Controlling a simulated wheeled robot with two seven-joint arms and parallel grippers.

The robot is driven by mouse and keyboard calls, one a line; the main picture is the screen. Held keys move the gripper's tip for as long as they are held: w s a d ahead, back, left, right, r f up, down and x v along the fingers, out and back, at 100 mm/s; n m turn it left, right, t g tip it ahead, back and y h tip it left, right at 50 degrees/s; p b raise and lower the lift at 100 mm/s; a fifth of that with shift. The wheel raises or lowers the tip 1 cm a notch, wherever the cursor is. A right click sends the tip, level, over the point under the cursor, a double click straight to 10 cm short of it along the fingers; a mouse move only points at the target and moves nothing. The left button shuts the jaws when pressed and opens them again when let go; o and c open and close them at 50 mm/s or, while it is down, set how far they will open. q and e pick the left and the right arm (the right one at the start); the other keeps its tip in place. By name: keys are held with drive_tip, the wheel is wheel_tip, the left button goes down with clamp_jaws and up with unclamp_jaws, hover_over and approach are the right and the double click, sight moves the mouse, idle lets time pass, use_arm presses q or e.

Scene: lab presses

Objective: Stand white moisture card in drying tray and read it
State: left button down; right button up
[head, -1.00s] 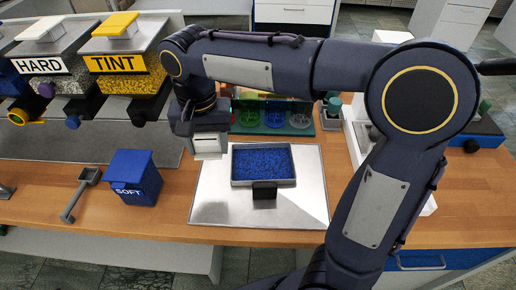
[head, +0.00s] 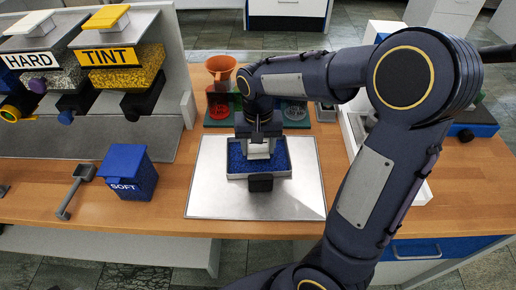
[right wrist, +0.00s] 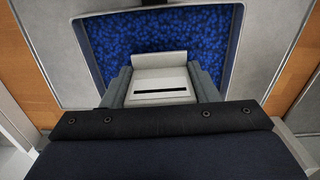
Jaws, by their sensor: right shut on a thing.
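The white moisture card (head: 259,151) is held upright in my right gripper (head: 260,140), which is shut on it. In the right wrist view the card (right wrist: 160,72) sits between the two grey fingers and has a dark slot or line across it. The drying tray (head: 232,177) is a grey rectangular tray filled with blue granules, with a black block on its front side. The card is over the middle of the tray; I cannot tell whether its lower edge touches the granules. The left gripper is not in view.
The tray stands on a silver metal plate (head: 215,205). To the left are a blue SOFT box (head: 130,172), a grey scoop (head: 75,190) and the HARD and TINT (head: 118,58) hoppers. A green rack with an orange funnel (head: 221,70) is behind. Wood is clear at front left.

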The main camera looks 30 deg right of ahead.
drive_tip(key=shift+f, duration=0.75)
drive_tip(key=shift+f, duration=0.2)
drive_tip(key=o, duration=1)
drive_tip(key=shift+r, duration=0.1)
drive_tip(key=shift+c, duration=0.2)
